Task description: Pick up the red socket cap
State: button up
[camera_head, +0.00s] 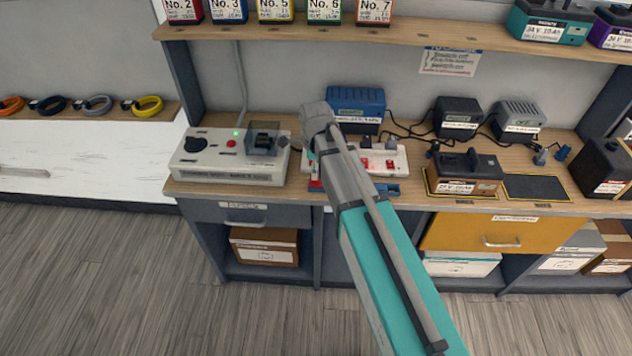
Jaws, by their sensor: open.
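A white socket strip (395,170) lies on the workbench, partly behind my arm. Small red pieces (389,164) show on it, too small to tell whether one is the red socket cap or a switch. Another bit of red (316,185) shows just left of my arm near the bench's front edge, mostly covered. My arm reaches in from the lower right, with its wrist above the bench in front of the strip's left end. My gripper is hidden behind the arm, so its distance to the red pieces cannot be seen.
A grey tester box (225,170) stands left of my arm. A blue charger (357,105) stands behind the strip. Dark chargers with cables (458,118) and a brown-black unit (466,172) are to the right. A shelf (420,36) overhangs the bench.

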aim_at(316, 181)
jog(key=shift+d+f+b, duration=0.1)
jog(key=shift+f+b, duration=2.3)
jog(key=shift+f, duration=0.15)
grip_shut()
